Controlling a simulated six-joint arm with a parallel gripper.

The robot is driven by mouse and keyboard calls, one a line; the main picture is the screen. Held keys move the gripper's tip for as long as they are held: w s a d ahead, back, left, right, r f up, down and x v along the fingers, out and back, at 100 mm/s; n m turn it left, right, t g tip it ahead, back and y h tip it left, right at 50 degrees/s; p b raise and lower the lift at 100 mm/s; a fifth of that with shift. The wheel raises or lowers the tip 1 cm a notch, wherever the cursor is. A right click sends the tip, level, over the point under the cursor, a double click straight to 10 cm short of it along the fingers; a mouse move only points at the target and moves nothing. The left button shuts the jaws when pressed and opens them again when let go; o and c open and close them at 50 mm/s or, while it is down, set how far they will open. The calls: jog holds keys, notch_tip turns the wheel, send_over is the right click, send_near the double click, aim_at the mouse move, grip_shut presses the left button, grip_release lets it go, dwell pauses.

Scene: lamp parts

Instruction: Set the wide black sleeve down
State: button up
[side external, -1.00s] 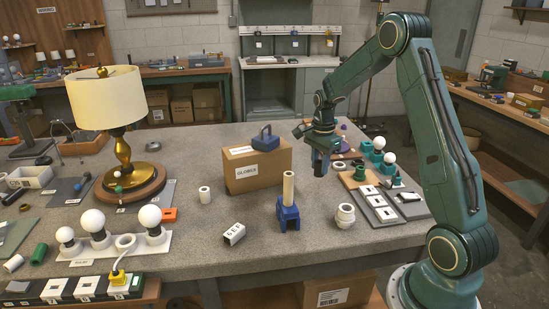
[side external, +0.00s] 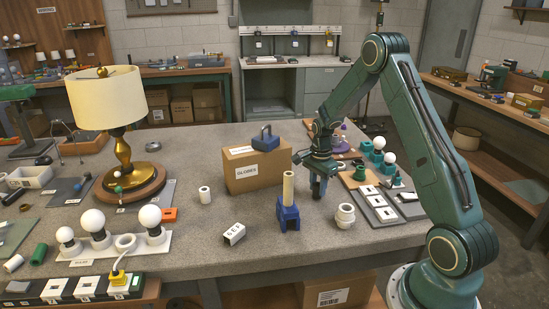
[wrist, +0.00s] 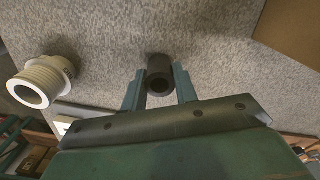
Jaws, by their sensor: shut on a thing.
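The black sleeve (wrist: 160,74) is between the two fingers of my gripper (wrist: 159,88) in the wrist view, its open end facing the camera. My gripper is shut on it. In the side view, my gripper (side external: 318,191) points down low over the grey table (side external: 275,245), just right of the blue stand. The sleeve is too dark and small to make out there. I cannot tell whether it touches the table.
A blue stand (side external: 288,217) holds an upright tan tube (side external: 288,187). A white threaded fitting (side external: 345,216) stands to the right, also in the wrist view (wrist: 38,84). A cardboard box (side external: 255,168) is behind left. The front tabletop is mostly clear.

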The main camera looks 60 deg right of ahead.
aim_at(318, 184)
jog(key=shift+f, duration=0.2)
jog(key=o, duration=1)
jog(key=shift+c, duration=0.2)
jog(key=shift+r, duration=0.1)
notch_tip(318, 184, up, 12)
dwell(0.6)
